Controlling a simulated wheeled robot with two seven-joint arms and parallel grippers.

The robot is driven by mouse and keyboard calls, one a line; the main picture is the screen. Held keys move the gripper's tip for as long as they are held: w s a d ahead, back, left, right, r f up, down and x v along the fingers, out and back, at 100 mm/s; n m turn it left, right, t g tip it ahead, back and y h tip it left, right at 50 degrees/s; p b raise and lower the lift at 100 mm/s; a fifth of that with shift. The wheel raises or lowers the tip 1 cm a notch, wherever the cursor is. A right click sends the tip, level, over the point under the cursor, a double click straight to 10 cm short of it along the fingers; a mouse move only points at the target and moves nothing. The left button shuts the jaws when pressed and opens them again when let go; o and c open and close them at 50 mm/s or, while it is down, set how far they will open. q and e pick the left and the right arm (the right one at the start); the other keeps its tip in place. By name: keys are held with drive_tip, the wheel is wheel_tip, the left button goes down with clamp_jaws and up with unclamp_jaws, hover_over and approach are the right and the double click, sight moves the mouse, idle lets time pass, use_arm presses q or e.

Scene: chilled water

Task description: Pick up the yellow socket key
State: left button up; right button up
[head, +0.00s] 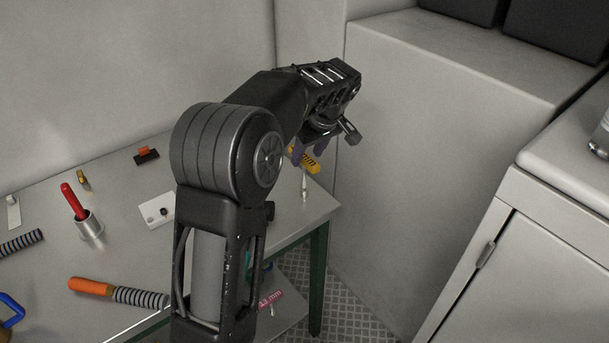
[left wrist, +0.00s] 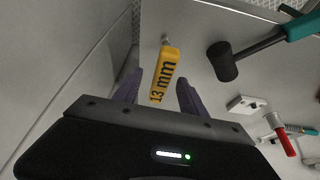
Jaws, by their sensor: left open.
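The yellow socket key (head: 309,164) stands near the far right corner of the grey table, its yellow handle on top of a thin metal shaft. In the left wrist view the key (left wrist: 165,72), marked "13 mm", shows between the two purple fingers. My left gripper (head: 306,149) is just above the handle and open, with a finger on each side of it in the left wrist view (left wrist: 158,86). Whether a finger touches the handle I cannot tell. Part of the handle is hidden by the gripper in the head view. My right gripper is not in view.
A black-headed mallet (left wrist: 224,62) with a teal handle lies near the key. A white block (head: 157,211), a red-handled tool in a metal cup (head: 89,226) and an orange-handled tool (head: 92,287) are farther left. A pink key (head: 270,298) shows below. A wall and cabinet (head: 540,220) stand right.

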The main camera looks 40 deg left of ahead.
use_arm(q)
drive_tip(key=shift+w+a+f, duration=0.1)
drive_tip(key=shift+a+f, duration=0.15)
drive_tip(key=shift+f, duration=0.3)
drive_tip(key=p, duration=0.2)
hover_over(302, 188)
drive_tip(key=shift+w+a+f, duration=0.1)
drive_tip(key=shift+w+f, duration=0.05)
drive_tip(key=shift+f, duration=0.65)
drive_tip(key=shift+w+a+f, duration=0.1)
drive_tip(key=shift+f, duration=0.75)
drive_tip(key=shift+w+a+f, duration=0.1)
drive_tip(key=shift+w+f, duration=0.05)
drive_tip(key=shift+f, duration=0.65)
drive_tip(key=shift+b, duration=0.3)
drive_tip(key=shift+c, duration=0.2)
clamp_jaws()
